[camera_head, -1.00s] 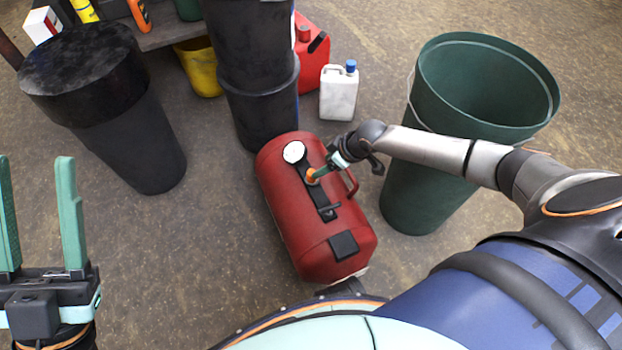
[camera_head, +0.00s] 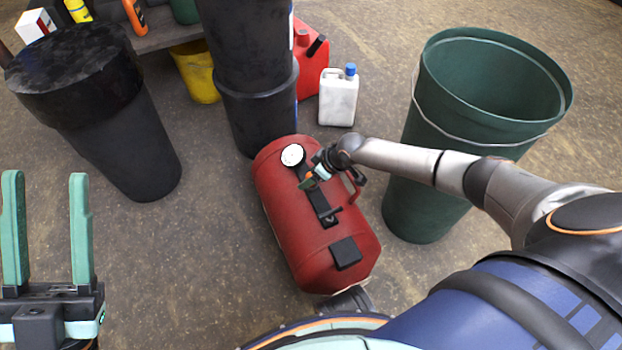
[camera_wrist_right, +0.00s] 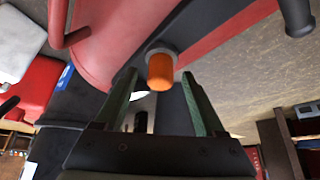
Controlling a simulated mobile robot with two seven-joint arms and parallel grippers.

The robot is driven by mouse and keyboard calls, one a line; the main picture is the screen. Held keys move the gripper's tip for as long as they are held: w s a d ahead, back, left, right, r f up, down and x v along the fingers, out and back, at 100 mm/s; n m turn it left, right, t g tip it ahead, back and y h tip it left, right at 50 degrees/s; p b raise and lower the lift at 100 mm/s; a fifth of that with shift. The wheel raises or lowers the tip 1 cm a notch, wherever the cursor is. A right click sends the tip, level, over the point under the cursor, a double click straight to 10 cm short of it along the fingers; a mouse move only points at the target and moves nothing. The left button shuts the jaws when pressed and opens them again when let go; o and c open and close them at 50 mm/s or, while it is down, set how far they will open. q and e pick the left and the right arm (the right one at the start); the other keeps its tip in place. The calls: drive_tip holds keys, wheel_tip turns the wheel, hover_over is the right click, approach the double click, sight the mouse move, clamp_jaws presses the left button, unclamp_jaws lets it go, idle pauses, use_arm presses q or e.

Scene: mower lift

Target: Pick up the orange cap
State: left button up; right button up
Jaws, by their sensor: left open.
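The orange cap (camera_wrist_right: 160,72) sits on a grey collar on top of the red tank (camera_head: 285,215). In the head view the cap is mostly hidden by my right gripper (camera_head: 312,180). In the right wrist view my right gripper (camera_wrist_right: 160,75) is open, its two green fingers apart with gaps on both sides of the cap. The cap appears between or just beyond the fingertips; the exact depth is unclear. My left gripper (camera_head: 46,175) is open and empty at the left edge, fingers pointing up in the picture, away from the tank.
The tank carries a white gauge (camera_head: 292,155) and a red handle (camera_head: 355,190). A green bin (camera_head: 425,210) stands right of it, under my right arm. Black bins (camera_head: 258,115) and a white jug (camera_head: 338,98) stand behind. Open floor lies left of the tank.

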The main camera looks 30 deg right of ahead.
clamp_jaws()
idle(0.4)
drive_tip(key=shift+r, duration=0.1)
